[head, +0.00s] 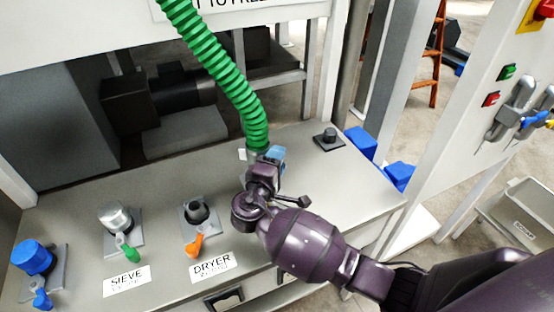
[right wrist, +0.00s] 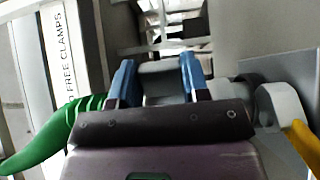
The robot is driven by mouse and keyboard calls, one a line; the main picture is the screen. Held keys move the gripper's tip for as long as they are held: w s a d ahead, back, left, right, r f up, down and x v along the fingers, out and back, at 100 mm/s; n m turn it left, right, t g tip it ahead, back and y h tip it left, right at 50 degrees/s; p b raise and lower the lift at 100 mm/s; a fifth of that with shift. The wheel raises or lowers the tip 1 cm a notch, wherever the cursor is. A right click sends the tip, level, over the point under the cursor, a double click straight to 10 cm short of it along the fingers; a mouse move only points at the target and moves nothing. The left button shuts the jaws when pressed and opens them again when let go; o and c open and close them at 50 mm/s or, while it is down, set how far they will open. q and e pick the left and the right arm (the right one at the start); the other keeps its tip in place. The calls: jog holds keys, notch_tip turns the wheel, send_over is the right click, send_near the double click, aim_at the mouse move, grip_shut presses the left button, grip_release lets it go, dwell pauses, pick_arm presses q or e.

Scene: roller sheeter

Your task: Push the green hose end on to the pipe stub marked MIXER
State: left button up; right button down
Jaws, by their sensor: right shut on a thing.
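The green hose (head: 222,72) hangs from the top and runs down to my right gripper (head: 270,158), which is shut on its grey end cuff (head: 253,157). In the right wrist view the blue fingers (right wrist: 158,80) stand either side of a grey cuff (right wrist: 160,68). The gripper is above the grey bench top, right of the DRYER stub (head: 197,210). I see no MIXER label; my arm and gripper cover part of the bench there. Whether the cuff touches any stub cannot be told. My left gripper is not in view.
A metal-topped stub (head: 115,217) stands behind the SIEVE label (head: 127,281), with a green lever. A blue-capped stub (head: 33,257) stands far left, and a small dark fitting (head: 327,138) back right. An orange lever (head: 196,244) sits by the DRYER label (head: 214,265).

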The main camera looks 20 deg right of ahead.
jog(key=shift+s+f, duration=0.15)
jog(key=shift+f, duration=0.65)
jog(key=c, duration=0.6)
grip_release()
jog(key=shift+f+b, duration=0.1)
jog(key=shift+b, duration=0.2)
jog(key=shift+o, duration=0.4)
jog(key=shift+s+f, duration=0.1)
jog(key=shift+f, duration=0.1)
jog(key=v, duration=0.9)
jog(key=shift+a+r, duration=0.2)
jog(key=shift+r, duration=0.05)
jog(key=shift+s+a+r, duration=0.15)
jog(key=shift+s+a, duration=0.2)
jog(key=shift+s, duration=0.1)
jog(key=shift+s+a+r, duration=0.1)
jog(key=shift+r, duration=0.1)
